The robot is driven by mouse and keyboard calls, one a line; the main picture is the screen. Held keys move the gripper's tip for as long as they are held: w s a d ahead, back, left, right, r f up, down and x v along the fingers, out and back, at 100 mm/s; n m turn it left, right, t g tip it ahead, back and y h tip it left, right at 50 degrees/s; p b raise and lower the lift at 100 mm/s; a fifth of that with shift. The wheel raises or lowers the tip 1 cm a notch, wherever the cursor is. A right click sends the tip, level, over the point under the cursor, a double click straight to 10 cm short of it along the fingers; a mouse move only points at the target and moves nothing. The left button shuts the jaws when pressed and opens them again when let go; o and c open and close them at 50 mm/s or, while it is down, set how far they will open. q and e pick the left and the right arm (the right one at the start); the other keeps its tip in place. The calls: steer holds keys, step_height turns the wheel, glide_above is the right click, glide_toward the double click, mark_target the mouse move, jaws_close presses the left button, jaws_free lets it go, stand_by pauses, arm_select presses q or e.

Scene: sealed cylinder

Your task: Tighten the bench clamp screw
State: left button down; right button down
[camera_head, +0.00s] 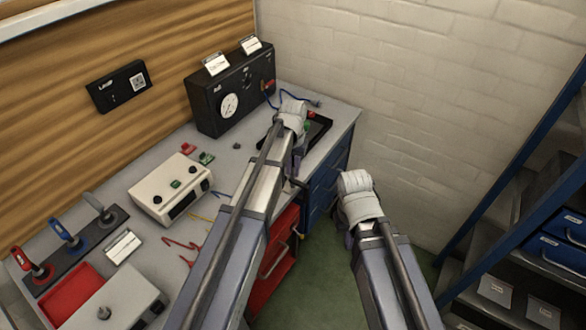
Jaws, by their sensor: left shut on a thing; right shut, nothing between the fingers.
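The bench clamp screw (299,183) shows as a small dark bar at the front edge of the grey bench, partly covered by my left arm. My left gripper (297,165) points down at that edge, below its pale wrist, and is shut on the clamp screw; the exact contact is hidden. My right gripper (348,238) is shut and empty, out in front of the blue drawers to the right of the clamp screw. Its fingers are mostly hidden behind its own pale wrist.
A black gauge box (232,92) and a beige control box (170,188) stand on the bench. A dark tray (319,128) lies at its right end. Red and blue drawers (326,185) are below. A blue-framed shelf (520,220) stands right, beyond open green floor.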

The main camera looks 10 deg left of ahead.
mark_target(293, 172)
arm_select(q)
steer(key=shift+m, duration=1.7)
steer(key=c, duration=0.8)
jaws_free()
steer(key=shift+c, duration=0.2)
steer(key=shift+r, duration=0.1)
step_height(293, 172, up, 8)
steer(key=p, duration=0.8)
steer(key=shift+f, duration=0.2)
